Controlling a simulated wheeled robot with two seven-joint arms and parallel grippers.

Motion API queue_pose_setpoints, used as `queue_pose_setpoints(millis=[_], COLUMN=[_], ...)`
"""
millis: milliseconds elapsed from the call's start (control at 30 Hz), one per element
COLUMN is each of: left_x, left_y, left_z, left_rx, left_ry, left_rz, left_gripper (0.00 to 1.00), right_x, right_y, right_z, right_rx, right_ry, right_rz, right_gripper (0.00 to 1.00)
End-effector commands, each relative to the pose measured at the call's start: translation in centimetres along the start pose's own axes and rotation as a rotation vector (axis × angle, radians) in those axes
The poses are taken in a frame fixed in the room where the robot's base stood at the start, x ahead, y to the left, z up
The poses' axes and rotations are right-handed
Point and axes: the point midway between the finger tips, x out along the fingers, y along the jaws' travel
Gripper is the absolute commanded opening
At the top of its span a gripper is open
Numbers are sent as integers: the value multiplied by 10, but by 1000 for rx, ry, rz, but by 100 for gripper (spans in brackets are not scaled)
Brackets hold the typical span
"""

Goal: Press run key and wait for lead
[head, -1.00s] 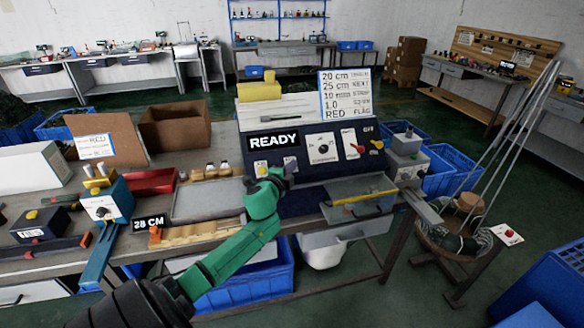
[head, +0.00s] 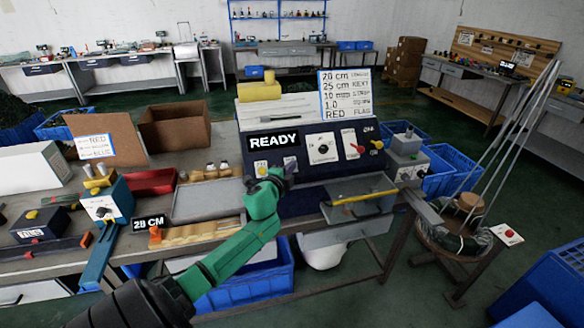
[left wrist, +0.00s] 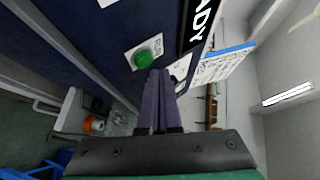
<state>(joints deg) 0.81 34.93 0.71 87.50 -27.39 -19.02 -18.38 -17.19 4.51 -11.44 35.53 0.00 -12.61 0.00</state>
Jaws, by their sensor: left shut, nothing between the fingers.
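The machine (head: 315,168) has a dark blue front panel, and its display (head: 274,142) reads READY. In the left wrist view a green round key (left wrist: 143,60) sits on a white label on the panel. The label's writing is too small to read surely. My left gripper (head: 290,167) is shut and empty, with its dark fingers at the panel below the display. In the left wrist view its fingertips (left wrist: 155,73) are right beside the green key; I cannot tell whether they touch it. In the head view the green key is hidden. My right gripper is not in view. No lead shows clearly.
A yellow key (head: 262,170) is left of my fingers; a dial (head: 322,147) and red switch (head: 356,148) are to the right. A lidded clear box (head: 357,197) is at the machine's front.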

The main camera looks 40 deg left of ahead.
Motion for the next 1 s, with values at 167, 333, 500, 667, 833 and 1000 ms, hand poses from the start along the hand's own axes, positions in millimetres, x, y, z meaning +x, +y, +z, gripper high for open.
queue_pose_setpoints(millis=[167,333,500,667,833,1000], left_x=[0,4,6,6,7,8], left_y=[0,4,4,4,5,6], left_z=[0,3,4,4,5,6], left_rx=[0,0,0,0,0,0], left_ry=[0,-1,0,0,0,0], left_rz=[0,0,0,0,0,0], left_gripper=[0,0,0,0,0,0], right_x=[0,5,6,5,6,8], right_y=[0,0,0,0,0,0], right_z=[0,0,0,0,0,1], right_rx=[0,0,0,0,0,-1], right_ry=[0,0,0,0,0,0], right_rz=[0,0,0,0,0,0], right_gripper=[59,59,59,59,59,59])
